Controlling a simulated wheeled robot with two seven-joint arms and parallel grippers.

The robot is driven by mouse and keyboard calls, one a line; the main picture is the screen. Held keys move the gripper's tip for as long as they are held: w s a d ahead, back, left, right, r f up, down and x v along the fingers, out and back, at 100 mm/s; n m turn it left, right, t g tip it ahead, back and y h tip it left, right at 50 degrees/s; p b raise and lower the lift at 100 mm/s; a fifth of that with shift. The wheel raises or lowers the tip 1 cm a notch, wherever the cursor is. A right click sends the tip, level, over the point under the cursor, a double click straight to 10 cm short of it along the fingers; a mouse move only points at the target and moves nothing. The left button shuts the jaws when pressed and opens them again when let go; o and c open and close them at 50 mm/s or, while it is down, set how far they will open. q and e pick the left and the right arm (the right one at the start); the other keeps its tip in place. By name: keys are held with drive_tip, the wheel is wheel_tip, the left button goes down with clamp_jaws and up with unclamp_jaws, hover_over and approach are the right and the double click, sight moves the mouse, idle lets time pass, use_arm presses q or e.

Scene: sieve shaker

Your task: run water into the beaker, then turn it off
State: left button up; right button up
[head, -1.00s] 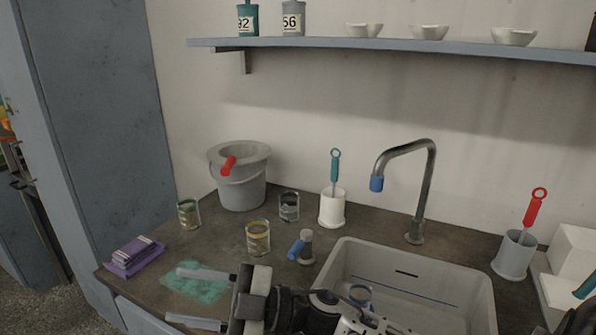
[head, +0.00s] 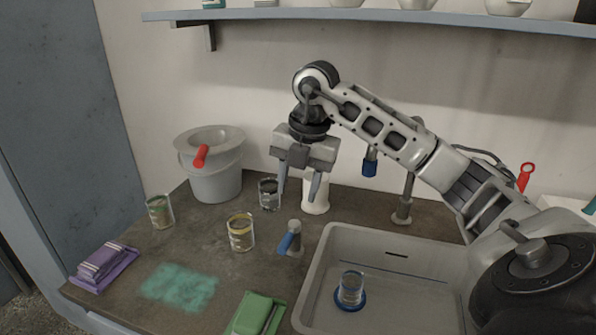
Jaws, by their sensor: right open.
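A clear glass beaker (head: 351,288) stands upright on a blue ring or base in the sink (head: 318,285). The curved metal faucet (head: 407,203) is partly hidden behind my right arm. Its blue-tipped spout (head: 370,164) shows below the arm, and I see no water stream. A short grey valve with a blue lever (head: 287,241) stands on the counter at the sink's left edge. My right gripper (head: 298,194) is open and empty, fingers pointing down, in the picture just above the valve and apart from it. My left gripper is out of view.
Glass jars with green (head: 160,212), yellow (head: 240,233) and dark (head: 269,195) contents stand left of the valve. A grey bucket (head: 214,178) and white holder (head: 315,195) are behind. A shelf (head: 370,18) runs above.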

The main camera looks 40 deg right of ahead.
sight(288, 236)
drive_tip(key=f, duration=0.4)
drive_tip(key=w+f, duration=0.1)
drive_tip(key=f, duration=0.3)
drive_tip(key=a+f, duration=0.1)
drive_tip(key=f, duration=0.3)
drive_tip(key=shift+w+f, duration=0.25)
drive_tip(key=shift+w, duration=0.15)
clamp_jaws()
